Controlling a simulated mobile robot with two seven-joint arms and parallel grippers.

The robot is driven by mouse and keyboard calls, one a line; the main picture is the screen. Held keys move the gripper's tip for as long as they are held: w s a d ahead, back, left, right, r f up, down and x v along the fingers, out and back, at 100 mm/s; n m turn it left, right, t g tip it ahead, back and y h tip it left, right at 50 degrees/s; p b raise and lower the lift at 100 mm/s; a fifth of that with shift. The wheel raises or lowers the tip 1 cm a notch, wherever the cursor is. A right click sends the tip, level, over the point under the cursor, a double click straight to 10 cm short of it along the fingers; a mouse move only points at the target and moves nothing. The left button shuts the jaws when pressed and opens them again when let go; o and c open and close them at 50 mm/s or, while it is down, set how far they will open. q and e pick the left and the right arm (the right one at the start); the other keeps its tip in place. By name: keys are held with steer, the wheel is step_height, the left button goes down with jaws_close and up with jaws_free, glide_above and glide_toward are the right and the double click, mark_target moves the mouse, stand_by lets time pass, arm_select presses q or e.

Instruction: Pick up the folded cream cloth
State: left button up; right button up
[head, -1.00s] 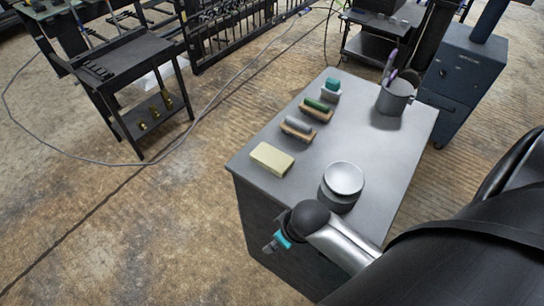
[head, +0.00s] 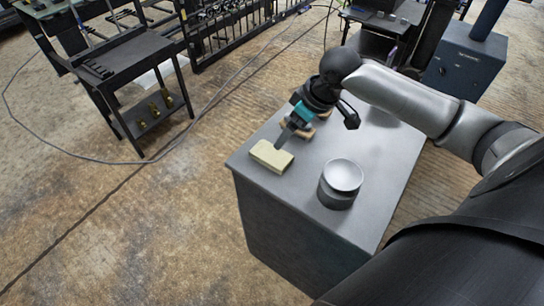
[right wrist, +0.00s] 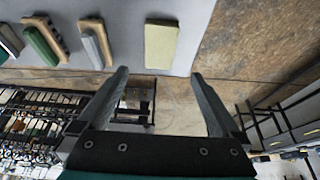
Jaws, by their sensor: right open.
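The folded cream cloth (head: 268,155) lies flat near the left corner of the grey table. It also shows in the right wrist view (right wrist: 161,46), beyond and between the fingertips, with bare table around it. My right gripper (head: 284,140) hangs just behind the cloth in the head view, its fingers pointing down toward it. In the right wrist view the fingers (right wrist: 160,76) are spread wide with nothing between them. From these frames I cannot tell whether a finger touches the cloth. My left gripper is not in view.
The grey table (head: 310,222) carries a round pedestal with a pale dish (head: 343,175) to the right of the cloth. Wood-backed blocks, one green (right wrist: 43,46) and one grey (right wrist: 92,48), lie beside the cloth. My arm hides the table's far part.

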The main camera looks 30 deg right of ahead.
steer(key=b, duration=0.1)
glide_above(274, 155)
steer(key=s, duration=0.2)
steer(key=f, duration=0.7)
steer(key=shift+d, duration=0.35)
steer(key=shift+b+x, duration=0.8)
steer(key=shift+x, duration=1.9)
steer(key=shift+s+d, duration=0.15)
steer(key=c, duration=1.2)
